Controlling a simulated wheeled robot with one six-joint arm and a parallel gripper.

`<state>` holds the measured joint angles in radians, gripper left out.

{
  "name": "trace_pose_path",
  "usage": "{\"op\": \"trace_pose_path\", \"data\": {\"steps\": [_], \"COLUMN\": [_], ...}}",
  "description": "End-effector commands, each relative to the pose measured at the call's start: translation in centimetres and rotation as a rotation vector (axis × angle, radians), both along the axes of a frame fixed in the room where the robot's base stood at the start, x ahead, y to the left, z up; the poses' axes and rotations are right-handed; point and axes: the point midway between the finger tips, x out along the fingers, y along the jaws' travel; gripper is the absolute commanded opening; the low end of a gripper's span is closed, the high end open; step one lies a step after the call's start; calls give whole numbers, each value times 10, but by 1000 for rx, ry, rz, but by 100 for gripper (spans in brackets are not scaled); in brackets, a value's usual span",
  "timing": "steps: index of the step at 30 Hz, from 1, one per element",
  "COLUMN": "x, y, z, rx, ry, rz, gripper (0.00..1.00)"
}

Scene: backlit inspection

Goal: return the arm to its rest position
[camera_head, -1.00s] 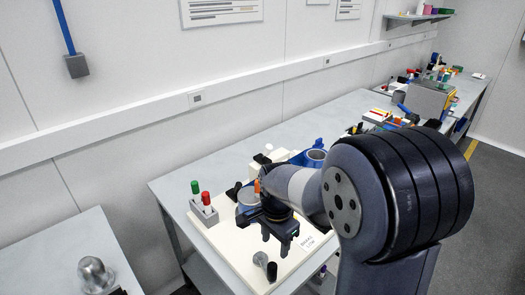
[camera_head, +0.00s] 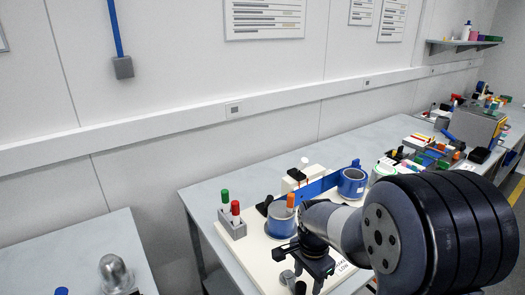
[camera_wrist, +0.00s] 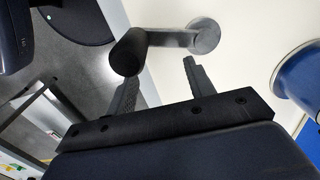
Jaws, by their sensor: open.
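My arm reaches from the lower right over the workbench. My gripper (camera_head: 303,274) points down over the cream board (camera_head: 235,252), close to its front edge. In the wrist view its two dark fingers (camera_wrist: 160,85) stand apart with nothing held between them. A grey piece with a round disc (camera_wrist: 204,36) and a dark cylindrical end lies just beyond the fingertips. In the head view this piece (camera_head: 288,279) is partly hidden by my gripper. I cannot tell whether the fingers touch it.
A blue-banded cup (camera_head: 280,222) stands close behind my gripper; red (camera_head: 235,208) and green markers stand in a grey holder to the left. A blue tape roll (camera_head: 352,182) is farther back. A metal dome (camera_head: 113,270) sits on the left table. Open floor separates the tables.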

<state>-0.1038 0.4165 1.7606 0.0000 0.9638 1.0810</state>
Motion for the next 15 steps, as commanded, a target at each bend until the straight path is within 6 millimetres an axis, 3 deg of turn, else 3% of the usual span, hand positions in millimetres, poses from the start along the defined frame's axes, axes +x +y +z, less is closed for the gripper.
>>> {"op": "trace_pose_path", "data": {"steps": [10,15], "x": [0,-4], "y": [0,11], "z": [1,5], "rx": [-1,-1], "ry": [1,1], "rz": [1,4], "gripper": [51,51]}}
